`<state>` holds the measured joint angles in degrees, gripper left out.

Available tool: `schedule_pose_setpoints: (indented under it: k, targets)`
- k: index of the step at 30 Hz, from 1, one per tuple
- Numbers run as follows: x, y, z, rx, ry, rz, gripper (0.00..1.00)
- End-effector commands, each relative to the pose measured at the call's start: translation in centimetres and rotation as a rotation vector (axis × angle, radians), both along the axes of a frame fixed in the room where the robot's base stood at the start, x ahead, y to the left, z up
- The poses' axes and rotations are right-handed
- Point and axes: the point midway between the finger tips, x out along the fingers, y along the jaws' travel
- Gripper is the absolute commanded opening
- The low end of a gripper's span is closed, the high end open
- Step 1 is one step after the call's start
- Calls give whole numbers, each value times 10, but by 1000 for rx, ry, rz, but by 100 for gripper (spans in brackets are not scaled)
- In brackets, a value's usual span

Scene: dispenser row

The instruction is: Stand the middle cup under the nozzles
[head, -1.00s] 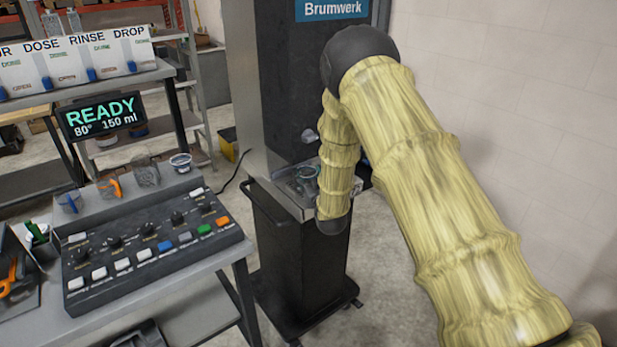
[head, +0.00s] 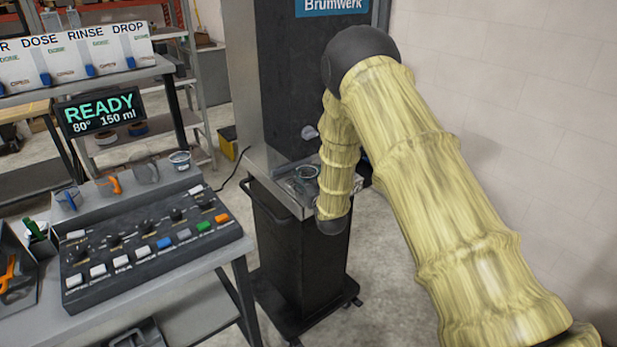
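A clear round rim, perhaps a cup (head: 307,171), shows on the metal tray (head: 296,203) of the tall Brumwerk machine (head: 238,110). My yellow-sleeved forearm partly covers the tray, and I cannot tell which cup is the middle one. A small pale knob or spout (head: 309,132) shows on the machine's dark front above the tray. The nozzles are not clearly visible. My arm reaches up to a black elbow and down to a black wrist joint in front of the tray. My gripper is not visible, so what it holds cannot be seen.
A bench at left carries a button console (head: 150,240) and several small containers, one with an orange item (head: 115,184). A display (head: 101,112) reads READY, 80°, 150 ml. The machine stands on a black wheeled cabinet (head: 295,260). A wall (head: 520,110) rises at right.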

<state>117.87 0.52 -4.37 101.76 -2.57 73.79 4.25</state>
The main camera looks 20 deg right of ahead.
Motion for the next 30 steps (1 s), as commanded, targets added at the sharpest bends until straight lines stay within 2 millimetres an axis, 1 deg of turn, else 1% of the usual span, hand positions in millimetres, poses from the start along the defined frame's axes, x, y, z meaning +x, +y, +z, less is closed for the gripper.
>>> schedule_pose_setpoints:
  k: [1, 2, 12, 17, 20, 30]
  targets:
    - [0, 0, 0, 0, 0, 0, 82]
    - [0, 0, 0, 0, 0, 0, 87]
    - [0, 0, 0, 0, 0, 0, 87]
    - [-9, 0, 0, 0, 0, 0, 87]
    - [-22, 0, 0, 0, 1, 0, 87]
    - [-84, 0, 0, 0, 3, 0, 87]
